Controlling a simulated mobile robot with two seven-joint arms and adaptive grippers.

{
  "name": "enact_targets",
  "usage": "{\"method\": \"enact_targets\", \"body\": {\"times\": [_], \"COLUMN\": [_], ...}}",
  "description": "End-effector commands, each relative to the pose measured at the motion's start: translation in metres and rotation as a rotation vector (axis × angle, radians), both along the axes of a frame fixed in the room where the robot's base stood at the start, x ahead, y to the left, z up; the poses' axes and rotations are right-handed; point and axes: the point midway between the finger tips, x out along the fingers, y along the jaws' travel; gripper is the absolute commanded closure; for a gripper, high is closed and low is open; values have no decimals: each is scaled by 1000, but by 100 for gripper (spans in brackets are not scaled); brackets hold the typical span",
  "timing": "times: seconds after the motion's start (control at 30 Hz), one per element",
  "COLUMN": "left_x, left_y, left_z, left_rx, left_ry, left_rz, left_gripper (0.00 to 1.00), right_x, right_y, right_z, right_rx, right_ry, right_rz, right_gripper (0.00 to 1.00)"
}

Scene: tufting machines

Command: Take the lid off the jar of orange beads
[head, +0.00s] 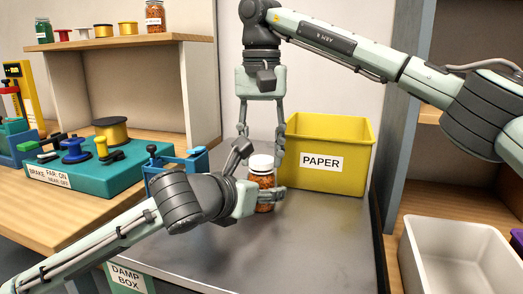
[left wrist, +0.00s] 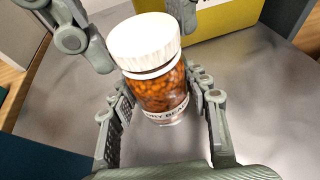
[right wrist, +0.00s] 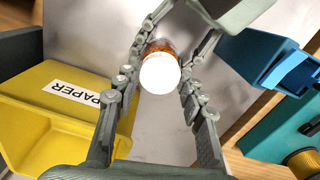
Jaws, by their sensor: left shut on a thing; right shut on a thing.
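The jar of orange beads (head: 265,183) stands upright on the grey tabletop, with its white lid (head: 261,162) on top. In the left wrist view, the jar (left wrist: 160,92) shows orange beads and a partly hidden label, and the ribbed lid (left wrist: 143,40) sits at its mouth. My left gripper (head: 264,192) is shut on the jar's body from the side. My right gripper (head: 261,156) reaches down from above and is shut on the lid, which shows between its fingers in the right wrist view (right wrist: 160,73). I cannot tell whether the lid is loosened.
A yellow PAPER bin (head: 345,133) stands close behind and right of the jar. A blue holder (head: 185,165) and a teal control box (head: 90,172) are at left. Another orange jar (head: 155,16) is on the shelf. The tabletop in front is clear.

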Motion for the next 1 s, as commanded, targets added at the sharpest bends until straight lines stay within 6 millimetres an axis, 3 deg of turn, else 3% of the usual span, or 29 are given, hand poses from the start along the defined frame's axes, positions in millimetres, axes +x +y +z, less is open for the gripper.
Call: {"method": "enact_targets", "body": {"times": [0.17, 1.0], "left_x": [0, 0], "left_y": [0, 0], "left_z": [1, 1], "left_rx": [-1, 0], "left_ry": [-1, -1], "left_rz": [-1, 0], "left_gripper": [100, 100], "right_x": [0, 0], "right_y": [0, 0], "right_z": [0, 6], "right_rx": [0, 0], "right_ry": [-1, -2], "right_rz": [215, 213], "right_gripper": [95, 95]}}
